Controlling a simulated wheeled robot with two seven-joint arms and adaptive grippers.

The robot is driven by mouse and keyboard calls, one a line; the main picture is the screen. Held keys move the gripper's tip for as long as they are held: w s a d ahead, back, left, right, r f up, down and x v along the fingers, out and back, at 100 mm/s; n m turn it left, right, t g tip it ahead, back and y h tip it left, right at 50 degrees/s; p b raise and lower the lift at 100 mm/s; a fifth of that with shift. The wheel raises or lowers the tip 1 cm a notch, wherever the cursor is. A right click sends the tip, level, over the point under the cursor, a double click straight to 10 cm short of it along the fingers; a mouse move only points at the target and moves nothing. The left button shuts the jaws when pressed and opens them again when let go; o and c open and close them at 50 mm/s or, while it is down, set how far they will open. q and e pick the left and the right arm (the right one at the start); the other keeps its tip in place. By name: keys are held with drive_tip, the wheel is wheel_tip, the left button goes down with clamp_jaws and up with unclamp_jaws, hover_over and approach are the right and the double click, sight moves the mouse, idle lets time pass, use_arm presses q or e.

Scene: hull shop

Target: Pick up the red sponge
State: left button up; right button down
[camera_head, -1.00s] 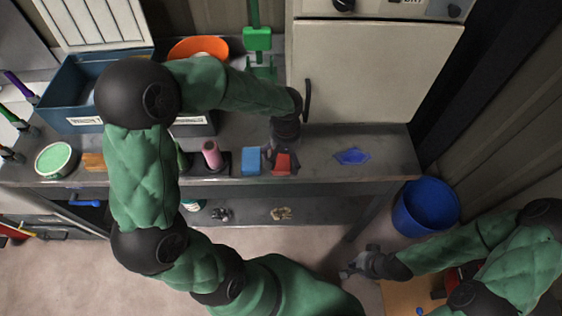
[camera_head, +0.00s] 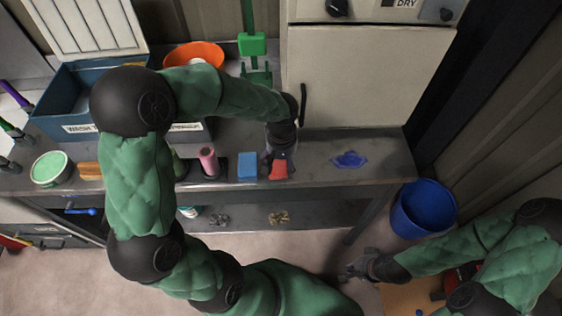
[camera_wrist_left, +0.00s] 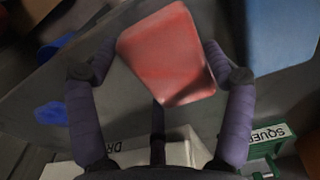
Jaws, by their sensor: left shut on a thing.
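The red sponge (camera_head: 279,170) is at the front edge of the bench, just right of a blue sponge (camera_head: 247,165). My left gripper (camera_head: 279,157) comes down over it and is shut on it.
A blue cloth (camera_head: 349,159) lies to the right on the bench (camera_head: 385,160). A pink roll (camera_head: 208,161) stands left of the blue sponge. A blue bucket (camera_head: 424,209) stands on the floor at right. A white appliance (camera_head: 365,75) stands behind the bench.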

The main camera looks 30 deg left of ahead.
sight(276, 172)
use_arm(q)
wheel_tip(276, 172, up, 3)
drive_tip(key=shift+f+p, duration=0.2)
drive_tip(key=shift+p, duration=0.25)
drive_tip(key=s+r, duration=0.1)
drive_tip(key=s+r+p, duration=0.1)
drive_tip(key=r, duration=0.1)
drive_tip(key=s+r, duration=0.1)
drive_tip(key=r, duration=0.1)
drive_tip(key=shift+s+d+p, duration=0.2)
drive_tip(key=shift+s+p, duration=0.1)
drive_tip(key=shift+s, duration=0.1)
drive_tip(key=s+d+r+p, duration=0.1)
drive_tip(key=s+r, duration=0.3)
drive_tip(key=s, duration=0.6)
drive_tip(key=shift+r+p, duration=0.4)
drive_tip(key=shift+p, duration=0.1)
drive_tip(key=shift+o, duration=0.8)
drive_tip(key=shift+c, duration=1.2)
drive_tip(key=shift+s, duration=0.1)
